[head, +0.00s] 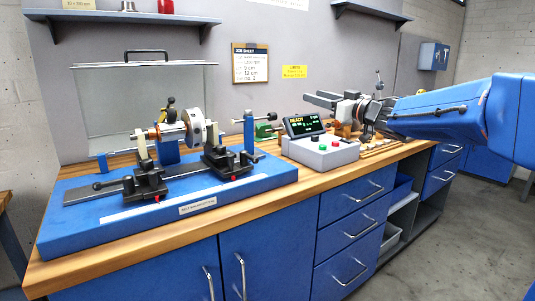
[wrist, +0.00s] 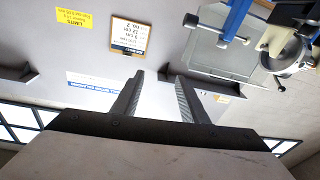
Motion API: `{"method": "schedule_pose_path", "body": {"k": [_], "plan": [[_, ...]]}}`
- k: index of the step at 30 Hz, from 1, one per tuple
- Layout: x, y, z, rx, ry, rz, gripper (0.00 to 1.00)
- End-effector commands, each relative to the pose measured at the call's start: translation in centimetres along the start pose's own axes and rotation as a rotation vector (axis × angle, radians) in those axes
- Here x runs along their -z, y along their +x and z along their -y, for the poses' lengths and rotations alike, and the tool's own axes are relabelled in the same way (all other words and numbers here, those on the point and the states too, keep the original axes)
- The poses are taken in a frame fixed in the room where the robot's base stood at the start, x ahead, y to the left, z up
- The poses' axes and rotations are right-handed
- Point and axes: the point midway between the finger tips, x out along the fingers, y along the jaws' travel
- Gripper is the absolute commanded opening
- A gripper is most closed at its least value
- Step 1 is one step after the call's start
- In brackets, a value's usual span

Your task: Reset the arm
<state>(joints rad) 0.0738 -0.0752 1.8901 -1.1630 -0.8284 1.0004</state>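My blue arm reaches in from the right edge of the head view. My gripper (head: 322,99) is raised above the bench, over the control box and its display (head: 304,125). In the wrist view my gripper (wrist: 158,82) has its two dark fingers apart with nothing between them. The balancing machine (head: 170,205) stands on the left of the bench, with the rotor (head: 194,126) resting across its supports. The rotor also shows in the upper right of the wrist view (wrist: 285,60), where the picture is upside down.
The clear guard (head: 125,100) stands upright behind the rotor. The job sheet (head: 250,63) and a yellow limits label (head: 294,72) are on the wall panel. Small parts (head: 376,147) lie on the wooden bench below my arm. Shelves (head: 120,17) jut out above.

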Motion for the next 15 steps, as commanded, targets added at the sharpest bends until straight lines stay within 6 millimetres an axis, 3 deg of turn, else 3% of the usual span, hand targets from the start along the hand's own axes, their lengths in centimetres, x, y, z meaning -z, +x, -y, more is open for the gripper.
{"method": "schedule_pose_path", "body": {"k": [3, 8, 11, 15], "plan": [[0.2, -3.6, -1.5, -0.196, -0.017, 0.035, 0.4], [-1.9, -9.7, -2.9, -0.435, -0.009, 0.145, 0.4], [-4.2, -14.2, -2.9, -0.56, 0.014, 0.243, 0.4], [-8.6, -21.1, -1.5, -0.692, 0.066, 0.413, 0.4]]}}
